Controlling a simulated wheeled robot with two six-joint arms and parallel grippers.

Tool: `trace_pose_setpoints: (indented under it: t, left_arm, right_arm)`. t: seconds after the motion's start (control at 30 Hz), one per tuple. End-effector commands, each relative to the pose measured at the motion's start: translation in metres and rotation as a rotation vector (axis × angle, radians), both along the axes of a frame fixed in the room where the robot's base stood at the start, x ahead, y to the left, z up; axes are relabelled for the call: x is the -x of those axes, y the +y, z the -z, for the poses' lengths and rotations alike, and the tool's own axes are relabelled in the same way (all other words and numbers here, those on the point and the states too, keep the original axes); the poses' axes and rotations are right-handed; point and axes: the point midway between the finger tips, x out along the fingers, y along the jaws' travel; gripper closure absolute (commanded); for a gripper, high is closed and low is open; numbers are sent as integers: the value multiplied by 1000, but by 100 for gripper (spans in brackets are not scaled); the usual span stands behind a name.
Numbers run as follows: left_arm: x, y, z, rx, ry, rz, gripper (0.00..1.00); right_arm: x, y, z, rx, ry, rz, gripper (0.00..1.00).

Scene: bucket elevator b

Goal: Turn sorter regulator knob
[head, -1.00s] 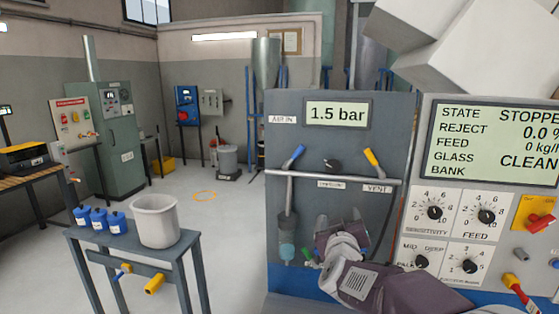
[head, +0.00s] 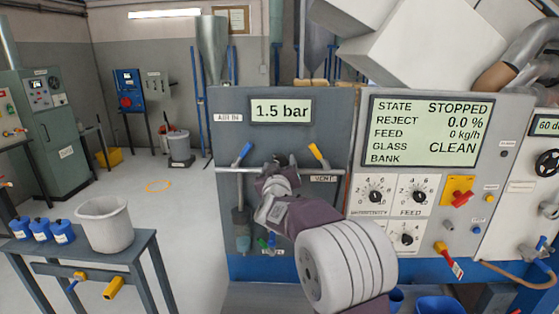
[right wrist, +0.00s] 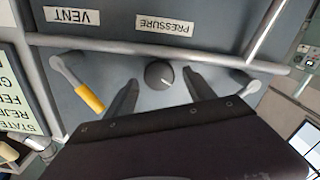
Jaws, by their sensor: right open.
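My right gripper (head: 275,175) is in front of the panel, below the 1.5 bar display (head: 281,111). In the right wrist view its open fingers (right wrist: 160,79) appear on either side of the knob, with gaps visible. I cannot tell how far the fingertips are from the panel. My left gripper is not in view.
A blue-handled valve (head: 243,153) and a yellow-handled VENT valve (head: 318,155) flank the knob. A horizontal pipe (head: 228,170) crosses the panel. The control console (head: 440,165) is at right. A table with a grey bucket (head: 105,225) stands at left.

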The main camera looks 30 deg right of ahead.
Motion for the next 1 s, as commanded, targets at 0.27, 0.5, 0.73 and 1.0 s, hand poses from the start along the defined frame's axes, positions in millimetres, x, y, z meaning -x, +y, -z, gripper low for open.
trace_pose_setpoints:
  t: [0.27,0.5,0.73,1.0]
  left_arm:
    - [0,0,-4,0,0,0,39]
    - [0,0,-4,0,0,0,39]
    - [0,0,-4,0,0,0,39]
    - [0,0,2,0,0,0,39]
  right_arm:
    - [-12,-7,0,-1,0,-1,37]
    - [-12,-7,0,0,0,-1,70]
    - [-12,-7,0,-4,-2,-1,97]
    - [-12,-7,2,-78,-47,-1,97]
